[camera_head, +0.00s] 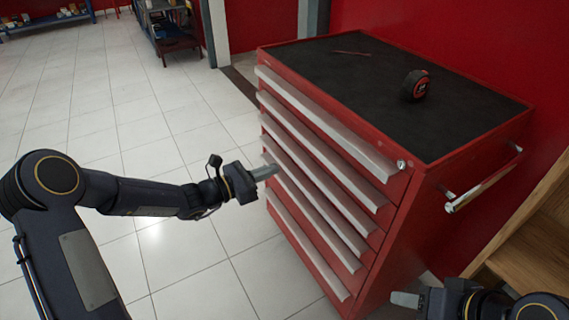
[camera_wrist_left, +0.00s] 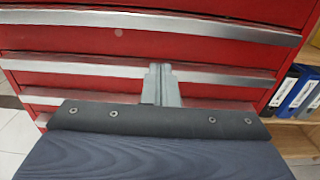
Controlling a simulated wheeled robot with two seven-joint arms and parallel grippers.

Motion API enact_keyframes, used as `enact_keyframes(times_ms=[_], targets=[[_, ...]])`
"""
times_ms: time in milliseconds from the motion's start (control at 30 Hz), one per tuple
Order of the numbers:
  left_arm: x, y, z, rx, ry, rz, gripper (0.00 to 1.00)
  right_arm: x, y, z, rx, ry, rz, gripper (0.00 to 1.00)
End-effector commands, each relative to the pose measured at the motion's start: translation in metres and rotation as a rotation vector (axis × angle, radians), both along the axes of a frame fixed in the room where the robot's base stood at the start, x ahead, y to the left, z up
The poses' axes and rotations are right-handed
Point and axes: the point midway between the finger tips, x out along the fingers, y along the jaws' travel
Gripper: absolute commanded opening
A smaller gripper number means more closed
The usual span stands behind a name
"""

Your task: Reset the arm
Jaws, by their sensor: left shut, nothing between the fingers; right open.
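My left gripper (camera_head: 268,172) reaches in from the left in the head view, in front of the drawer fronts of a red tool cabinet (camera_head: 437,232). In the left wrist view its two fingers (camera_wrist_left: 161,84) are shut together with nothing between them, and drawer fronts with silver handle strips (camera_wrist_left: 88,65) lie beyond. I cannot tell if the fingertips touch the cabinet. My right gripper (camera_head: 405,299) is low at the bottom right of the head view, right of the cabinet's base, with a grey finger showing. The drawers look shut.
On the cabinet's black top lie a tape measure (camera_head: 415,86) and a thin red tool (camera_head: 351,53). A side handle (camera_head: 483,188) sticks out at the right. A wooden shelf (camera_head: 535,245) stands at right; binders (camera_wrist_left: 290,90) show in the wrist view.

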Motion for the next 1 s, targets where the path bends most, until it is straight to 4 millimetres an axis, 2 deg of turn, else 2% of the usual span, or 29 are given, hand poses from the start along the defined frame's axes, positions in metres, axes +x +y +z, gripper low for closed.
enact_keyframes(times_ms=[233,367,467,633,800,900,1000], targets=[[-0.006,0.008,0.000,0.003,-0.001,-0.003,0.00,0.000,0.000,0.001,0.000,0.000,0.000,0.51],[-0.022,0.005,0.016,0.080,-0.071,-0.053,0.00,0.000,0.000,0.001,0.000,0.000,0.000,0.51],[-0.055,0.001,0.039,0.232,-0.203,-0.150,0.00,0.000,0.000,0.001,0.000,0.000,0.000,0.51],[-0.138,0.007,0.068,0.604,-0.500,-0.368,0.00,0.000,0.000,0.000,0.000,0.000,0.000,0.51],[-0.217,0.032,0.073,0.980,-0.769,-0.566,0.00,0.000,0.000,0.000,0.000,0.000,0.000,0.51],[-0.255,0.053,0.068,1.183,-0.894,-0.663,0.00,0.000,0.000,0.000,0.000,0.000,0.000,0.51],[-0.282,0.071,0.061,1.344,-0.984,-0.739,0.00,0.000,0.000,0.000,0.000,0.000,0.000,0.51]])
